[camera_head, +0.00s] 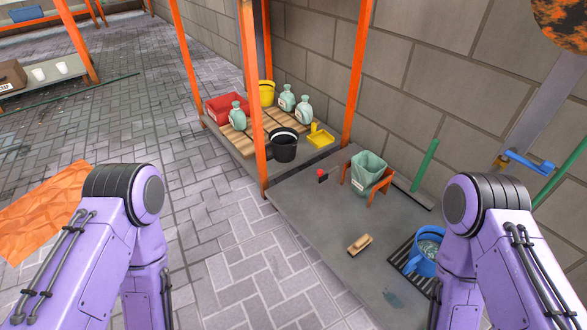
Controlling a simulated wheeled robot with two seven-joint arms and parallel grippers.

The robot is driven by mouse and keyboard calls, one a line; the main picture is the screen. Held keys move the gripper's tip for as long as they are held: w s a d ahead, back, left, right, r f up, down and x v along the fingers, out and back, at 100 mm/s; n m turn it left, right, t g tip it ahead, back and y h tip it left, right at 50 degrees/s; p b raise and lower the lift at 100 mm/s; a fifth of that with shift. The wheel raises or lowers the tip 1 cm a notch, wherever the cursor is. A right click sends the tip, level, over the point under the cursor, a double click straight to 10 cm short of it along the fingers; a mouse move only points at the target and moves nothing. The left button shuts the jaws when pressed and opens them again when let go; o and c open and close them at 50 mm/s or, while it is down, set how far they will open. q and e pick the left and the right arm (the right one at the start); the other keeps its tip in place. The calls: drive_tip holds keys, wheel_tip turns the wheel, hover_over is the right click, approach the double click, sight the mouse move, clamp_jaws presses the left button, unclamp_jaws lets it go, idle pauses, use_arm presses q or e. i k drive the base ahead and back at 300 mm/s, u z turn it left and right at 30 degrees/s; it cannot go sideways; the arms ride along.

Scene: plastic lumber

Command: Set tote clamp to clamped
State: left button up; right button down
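A pale green tote (368,170) with a white label sits in an orange holder (381,191) on the grey bench, right of the middle. A thin lever with a red knob (320,174) sticks out to the left of the holder, its knob apart from the tote. I take this to be the tote clamp; its exact position is too small to tell. My two purple arms show at the lower left and lower right, well apart from the clamp. Neither gripper is in view.
A brush (360,244) and a blue bucket (424,254) on a dark grate lie nearer on the bench. A black bucket (283,147), yellow scoop (320,136) and several bottles stand farther back. Orange posts (357,75) rise beside the bench. Paved floor at left is mostly open.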

sight(322, 177)
drive_tip(key=u, duration=0.45)
drive_tip(key=k, duration=0.55)
drive_tip(key=u, duration=0.7)
drive_tip(key=i, duration=1.65)
drive_tip(key=z, duration=1.15)
drive_tip(key=i, duration=0.55)
drive_tip(key=z, duration=0.55)
